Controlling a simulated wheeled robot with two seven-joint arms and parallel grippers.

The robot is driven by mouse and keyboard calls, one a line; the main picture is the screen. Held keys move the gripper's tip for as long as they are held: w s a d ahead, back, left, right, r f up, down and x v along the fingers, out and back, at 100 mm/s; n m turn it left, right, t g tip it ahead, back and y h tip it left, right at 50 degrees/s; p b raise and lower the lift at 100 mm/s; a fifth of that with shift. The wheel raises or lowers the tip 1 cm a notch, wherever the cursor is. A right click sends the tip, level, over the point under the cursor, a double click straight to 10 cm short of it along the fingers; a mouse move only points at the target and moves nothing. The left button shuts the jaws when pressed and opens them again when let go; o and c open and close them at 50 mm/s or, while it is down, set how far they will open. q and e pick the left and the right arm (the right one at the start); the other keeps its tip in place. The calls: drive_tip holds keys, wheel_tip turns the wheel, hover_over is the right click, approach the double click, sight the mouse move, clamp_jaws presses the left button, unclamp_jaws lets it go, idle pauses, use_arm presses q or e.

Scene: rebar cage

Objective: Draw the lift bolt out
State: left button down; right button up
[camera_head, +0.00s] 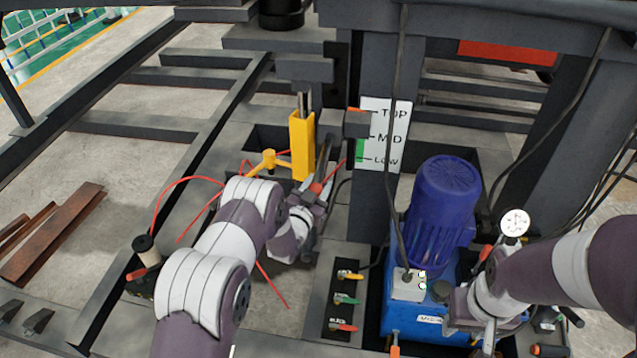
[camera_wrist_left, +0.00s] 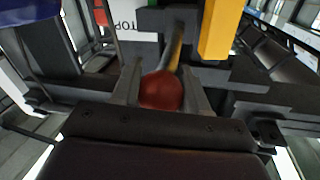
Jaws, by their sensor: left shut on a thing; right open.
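My left gripper (camera_head: 318,186) is beside the foot of the yellow post (camera_head: 302,148), in front of the dark column. In the left wrist view its two fingers (camera_wrist_left: 160,88) are shut around a round red knob (camera_wrist_left: 162,91). A shaft (camera_wrist_left: 176,48) runs from the knob toward the dark bracket; I take this for the lift bolt. The knob also shows as a small red spot in the head view (camera_head: 316,188). How deep the shaft sits is hidden. My right gripper (camera_head: 487,335) is low at the right, by the blue tank; its fingers are mostly hidden.
A white TOP, MID, LOW scale (camera_head: 384,135) is on the column, with a pointer block (camera_head: 357,123) near its upper half. A blue motor (camera_head: 440,210) and gauge (camera_head: 514,223) stand at right. A valve panel (camera_head: 342,302) and red cords (camera_head: 185,181) lie near my left arm.

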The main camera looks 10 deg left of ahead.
use_arm(q)
drive_tip(key=shift+s, duration=1.15)
drive_tip(key=shift+w, duration=0.1)
drive_tip(key=c, duration=0.6)
unclamp_jaws()
use_arm(e)
drive_tip(key=shift+s, duration=0.65)
use_arm(q)
drive_tip(key=shift+s+a+f, duration=0.1)
drive_tip(key=shift+s, duration=0.35)
drive_tip(key=shift+s+a+b, duration=0.35)
drive_tip(key=shift+s+b, duration=0.1)
drive_tip(key=shift+s, duration=1.5)
drive_tip(key=shift+s+a+b, duration=0.4)
drive_tip(key=shift+s+b, duration=0.05)
drive_tip(key=shift+s, duration=1.5)
drive_tip(key=shift+s+a+b, duration=0.35)
drive_tip(key=shift+s+b, duration=0.1)
drive_tip(key=shift+s, duration=1.5)
use_arm(e)
drive_tip(key=shift+f, duration=1.3)
